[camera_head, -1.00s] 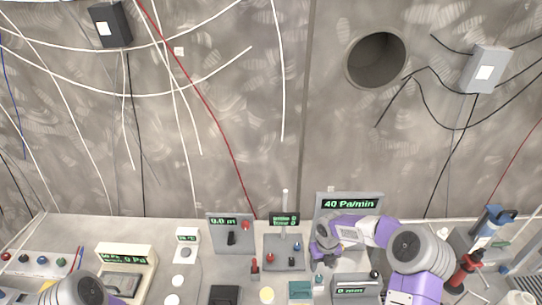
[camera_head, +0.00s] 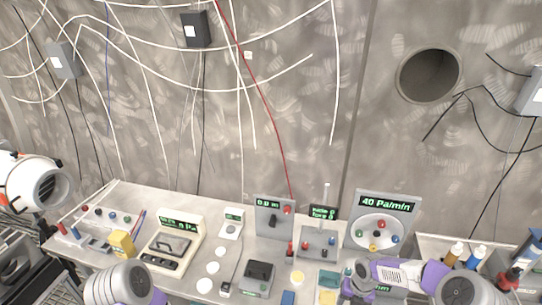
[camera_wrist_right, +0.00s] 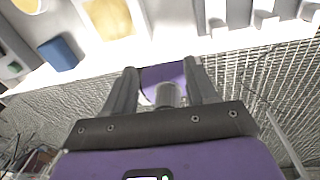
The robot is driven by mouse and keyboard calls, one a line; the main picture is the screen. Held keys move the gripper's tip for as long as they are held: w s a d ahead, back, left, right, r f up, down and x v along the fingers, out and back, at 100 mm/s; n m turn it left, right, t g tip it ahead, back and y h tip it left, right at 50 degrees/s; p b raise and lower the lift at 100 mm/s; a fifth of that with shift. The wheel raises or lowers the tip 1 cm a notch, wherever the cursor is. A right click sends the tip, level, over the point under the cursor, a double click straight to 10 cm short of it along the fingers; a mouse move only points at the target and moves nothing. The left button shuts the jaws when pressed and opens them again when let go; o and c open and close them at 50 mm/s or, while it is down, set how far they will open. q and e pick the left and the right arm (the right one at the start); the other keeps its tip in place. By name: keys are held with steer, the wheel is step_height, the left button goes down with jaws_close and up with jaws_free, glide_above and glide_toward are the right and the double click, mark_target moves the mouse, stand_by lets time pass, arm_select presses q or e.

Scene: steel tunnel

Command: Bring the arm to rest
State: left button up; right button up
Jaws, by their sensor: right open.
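My right arm comes in from the lower right in the head view, in purple and grey. Its gripper (camera_head: 358,284) is low over the front part of the bench, below the "40 Pa/min" panel (camera_head: 384,222). In the right wrist view the two dark fingers (camera_wrist_right: 163,82) stand apart, with nothing held between them. A purple part and a grey cylinder show beyond the fingers; I cannot tell how far off they are. Of my left arm only a grey and purple link shows at the lower left of the head view; its gripper is out of frame.
The bench (camera_head: 120,200) carries several instruments, including a cream meter (camera_head: 175,243) and a grey switch box (camera_head: 318,242). A blue block (camera_wrist_right: 58,53) lies near the bench edge in the wrist view. A bin with bottles (camera_head: 462,252) is at the right. Cables hang on the wall behind.

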steer(key=shift+s+a+f+m+y, duration=0.15)
steer(key=shift+a+f+m+y, duration=0.15)
steer(key=shift+a+f+m, duration=0.55)
steer(key=s+a+f+m+y+b, duration=0.3)
steer(key=s+a+f+m, duration=0.55)
steer(key=a+m, duration=0.45)
steer(key=s+f+m+b, duration=0.2)
steer(key=s+m, duration=0.4)
steer(key=m, duration=0.4)
steer(key=s+a+f+m+b, duration=0.1)
steer(key=s+f+m, duration=0.2)
steer(key=s+m, duration=0.3)
steer(key=m, duration=0.4)
steer(key=shift+s+f+t+h+b, duration=0.2)
steer(key=shift+s+t+h+b, duration=0.05)
steer(key=shift+t+h+b, duration=0.1)
